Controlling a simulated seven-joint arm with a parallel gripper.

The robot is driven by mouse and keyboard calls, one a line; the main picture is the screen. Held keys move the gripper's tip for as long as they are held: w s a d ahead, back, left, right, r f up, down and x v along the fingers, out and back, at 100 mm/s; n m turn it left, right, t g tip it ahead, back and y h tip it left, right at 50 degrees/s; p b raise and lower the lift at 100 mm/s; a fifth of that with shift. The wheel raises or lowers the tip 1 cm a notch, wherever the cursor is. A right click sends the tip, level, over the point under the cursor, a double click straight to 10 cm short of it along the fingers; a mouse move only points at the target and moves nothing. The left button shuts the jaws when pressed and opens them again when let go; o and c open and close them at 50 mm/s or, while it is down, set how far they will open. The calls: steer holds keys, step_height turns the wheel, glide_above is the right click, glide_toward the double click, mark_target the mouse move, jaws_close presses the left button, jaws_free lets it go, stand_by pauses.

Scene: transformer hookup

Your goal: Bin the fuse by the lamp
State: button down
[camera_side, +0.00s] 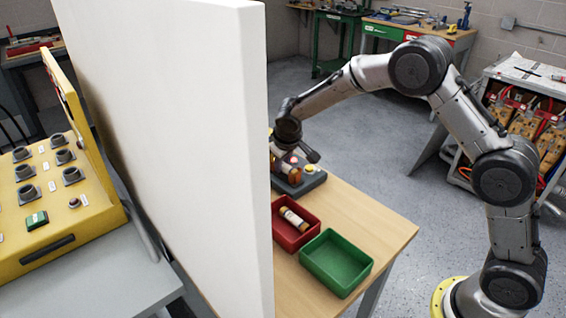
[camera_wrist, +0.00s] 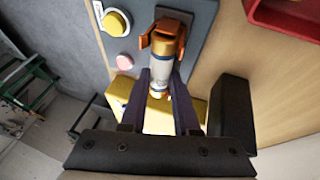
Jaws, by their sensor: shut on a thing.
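In the wrist view, a fuse (camera_wrist: 161,68) with a pale body and copper-orange end caps stands between my fingertips. My gripper (camera_wrist: 161,84) is shut on it near its lower end. The fuse's far end is at an orange clip (camera_wrist: 163,35) on a grey panel (camera_wrist: 195,45); I cannot tell whether it is still seated. A yellow round part (camera_wrist: 116,22) and a pink round part (camera_wrist: 124,62), perhaps a lamp, are left of the fuse. In the side view, my gripper (camera_side: 292,155) is over the grey panel, partly hidden by the white wall.
A red bin (camera_side: 316,229) holding one fuse (camera_side: 293,218) and an empty green bin (camera_side: 336,263) stand on the wooden table (camera_side: 375,220) nearer the camera. A tall white wall (camera_side: 190,130) hides the table's left side.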

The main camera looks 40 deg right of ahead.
steer(key=c, duration=1.2)
jaws_free()
jaws_close()
steer(key=shift+r, duration=2.05)
steer(key=shift+r, duration=2.5)
